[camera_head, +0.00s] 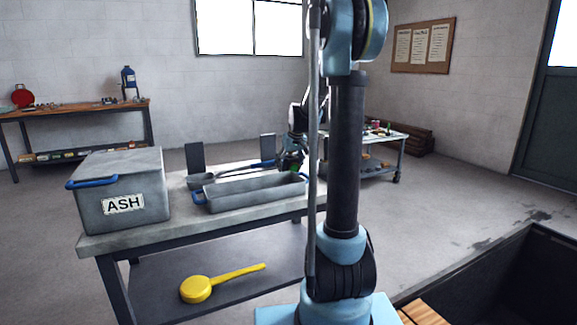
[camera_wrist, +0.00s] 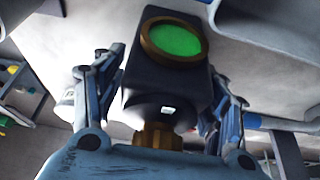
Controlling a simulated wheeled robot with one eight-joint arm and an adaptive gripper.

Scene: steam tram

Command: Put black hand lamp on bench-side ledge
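The black hand lamp (camera_wrist: 165,75), a dark box with a green lens in a brass ring, fills the middle of the wrist view. My gripper (camera_wrist: 170,85) has one finger on each side of it, close against its sides, and appears shut on it. In the head view, the gripper (camera_head: 294,140) is at the back right of the grey workbench, partly behind my arm. The lamp (camera_head: 291,160) shows there as a small dark and green shape. I cannot tell whether it touches the bench. I cannot tell which surface is the bench-side ledge.
The workbench (camera_head: 120,240) bears a grey ASH box (camera_head: 122,190), a long tray (camera_head: 255,194) and a blue-handled tool (camera_head: 240,170). A yellow ladle (camera_head: 197,289) lies on its lower shelf. A trolley (camera_head: 385,155) stands behind. A dark pit (camera_head: 490,285) opens at lower right.

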